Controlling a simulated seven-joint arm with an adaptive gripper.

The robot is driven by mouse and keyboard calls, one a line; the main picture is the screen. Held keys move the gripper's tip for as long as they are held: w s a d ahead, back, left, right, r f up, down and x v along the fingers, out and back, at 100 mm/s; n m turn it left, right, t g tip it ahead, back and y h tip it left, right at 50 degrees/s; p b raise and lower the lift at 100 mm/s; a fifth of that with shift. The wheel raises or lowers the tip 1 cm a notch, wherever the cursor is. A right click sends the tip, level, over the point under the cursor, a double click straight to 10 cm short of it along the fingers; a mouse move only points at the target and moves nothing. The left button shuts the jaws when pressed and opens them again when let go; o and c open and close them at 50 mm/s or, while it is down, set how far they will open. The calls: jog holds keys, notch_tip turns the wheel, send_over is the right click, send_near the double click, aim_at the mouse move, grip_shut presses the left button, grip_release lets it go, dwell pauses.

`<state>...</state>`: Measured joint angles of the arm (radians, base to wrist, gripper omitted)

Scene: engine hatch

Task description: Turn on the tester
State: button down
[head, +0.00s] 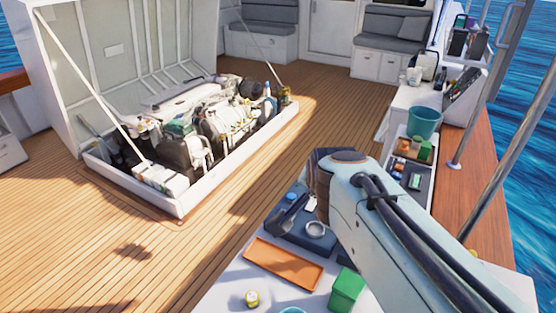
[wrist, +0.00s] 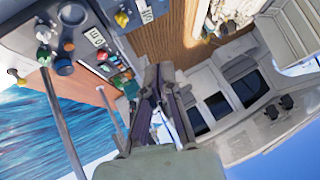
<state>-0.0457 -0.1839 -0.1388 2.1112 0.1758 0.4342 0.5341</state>
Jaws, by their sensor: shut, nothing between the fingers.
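I cannot make out for certain which thing is the tester. A small green-and-white item (head: 415,182) lies in a dark tray on the right-hand bench; it is too small to identify. In the wrist view my gripper (wrist: 160,73) points away from the camera with its two dark fingers close together and nothing between them. It is in the air, with the deck and cabin side behind it. In the head view my arm crosses the bench and hides part of it; I cannot clearly pick out the fingertips there.
An orange tray (head: 284,263), a green bin (head: 347,290) and a yellow-topped round item (head: 252,298) are on the near bench. A teal bucket (head: 423,122) stands farther back. The open engine hatch (head: 180,208) is at left. Bare deck (head: 235,205) lies between.

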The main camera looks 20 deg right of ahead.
jog(key=w+d+f+m+h, duration=0.1)
jog(key=w+d+f+h, duration=0.15)
jog(key=w, duration=0.45)
jog(key=w+d+f+m+h, duration=0.2)
jog(key=w+d, duration=0.2)
jog(key=w, duration=0.4)
notch_tip(320, 180, down, 15)
jog(key=w+a+n+g, duration=0.1)
jog(key=w+n, duration=0.1)
jog(key=shift+w+n, duration=0.3)
jog(key=shift+n, duration=0.1)
jog(key=shift+h, duration=0.25)
